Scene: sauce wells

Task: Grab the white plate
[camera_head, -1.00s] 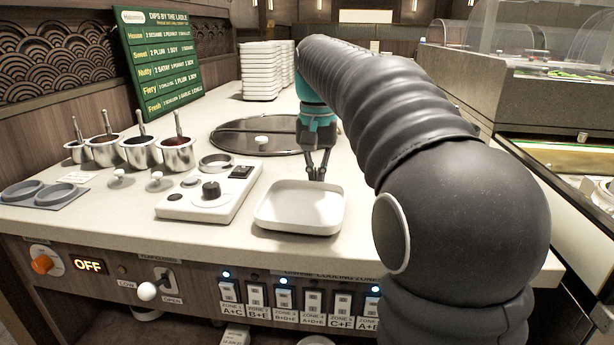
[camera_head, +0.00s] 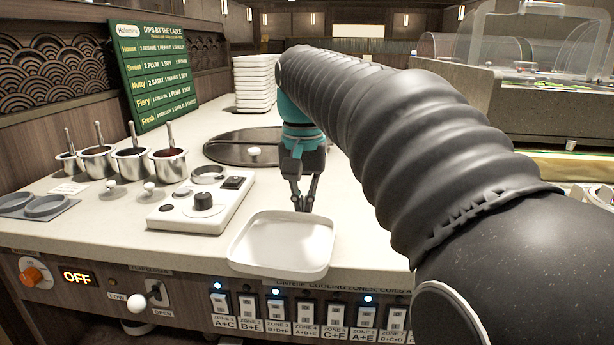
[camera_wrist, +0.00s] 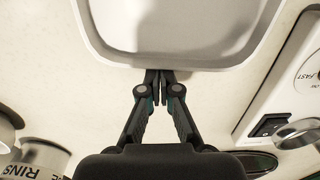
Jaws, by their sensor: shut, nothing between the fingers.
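The white plate (camera_head: 282,246) is a square, shallow dish with rounded corners, lying on the counter near its front edge. In the wrist view the plate (camera_wrist: 178,58) fills the top middle. My gripper (camera_head: 303,208) is shut and empty, pointing down at the plate's back rim. In the wrist view my gripper's fingertips (camera_wrist: 160,74) meet right at the plate's rim. I cannot tell whether they touch it.
A white control box (camera_head: 200,204) with a knob stands left of the plate. Several metal sauce pots (camera_head: 168,166) with ladles stand farther left. A round dark lid (camera_head: 230,148) lies behind, and stacked white plates (camera_head: 254,84) stand at the back.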

